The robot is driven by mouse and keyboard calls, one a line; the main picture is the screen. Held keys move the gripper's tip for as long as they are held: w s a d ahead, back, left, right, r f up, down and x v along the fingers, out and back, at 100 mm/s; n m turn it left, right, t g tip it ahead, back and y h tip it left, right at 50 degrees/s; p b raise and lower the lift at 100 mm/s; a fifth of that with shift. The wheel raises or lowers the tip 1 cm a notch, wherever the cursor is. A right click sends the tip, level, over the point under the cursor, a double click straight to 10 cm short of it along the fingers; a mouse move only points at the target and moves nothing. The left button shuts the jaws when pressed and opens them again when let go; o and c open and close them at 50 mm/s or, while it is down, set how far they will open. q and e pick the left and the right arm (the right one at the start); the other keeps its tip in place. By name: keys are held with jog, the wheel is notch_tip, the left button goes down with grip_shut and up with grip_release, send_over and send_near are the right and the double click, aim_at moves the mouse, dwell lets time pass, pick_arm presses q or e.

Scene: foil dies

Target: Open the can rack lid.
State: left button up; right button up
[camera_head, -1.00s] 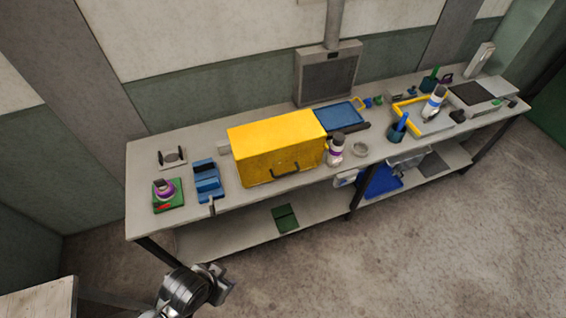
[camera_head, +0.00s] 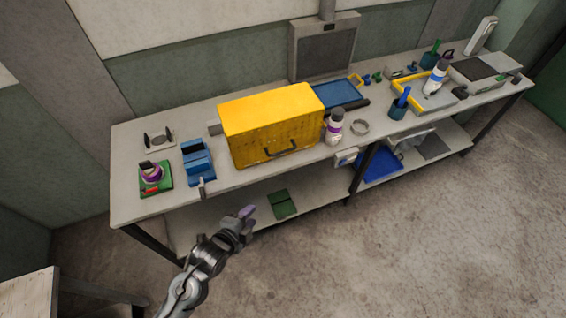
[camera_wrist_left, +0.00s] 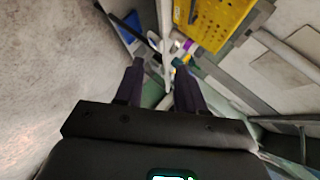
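The can rack appears to be the yellow box (camera_head: 270,112) on the workbench, with its lid shut. A dark bar handle (camera_head: 281,148) is on its lower front face. The rack also shows at the top of the left wrist view (camera_wrist_left: 222,22). My left gripper (camera_head: 246,212) is in front of the bench, below and to the left of the handle and apart from it. In the left wrist view its two dark fingers (camera_wrist_left: 159,66) are spread with nothing clearly held between them. The inside of the rack is hidden. My right gripper is in neither view.
A blue fixture (camera_head: 197,162) stands left of the rack, and a white bottle (camera_head: 334,127) with a purple band stands close on its right. The workbench front edge (camera_head: 240,183) lies between my gripper and the rack. The floor in front is clear.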

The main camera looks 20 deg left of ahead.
pick_arm(q)
jog(key=w+a+f+m+t+b, duration=0.1)
jog(key=w+f+m+t+b, duration=0.25)
jog(key=w+f+b, duration=0.75)
jog(key=t+b, duration=0.5)
jog(key=b, duration=2)
send_near(283, 151)
jog(key=shift+m+g, duration=0.25)
jog(key=w, duration=0.3)
jog(key=w+b, duration=0.1)
jog(key=w, duration=0.2)
jog(key=w+r+b, duration=0.1)
jog(key=w, duration=0.2)
jog(key=shift+w+d, duration=0.3)
jog(key=shift+w, duration=0.1)
grip_shut()
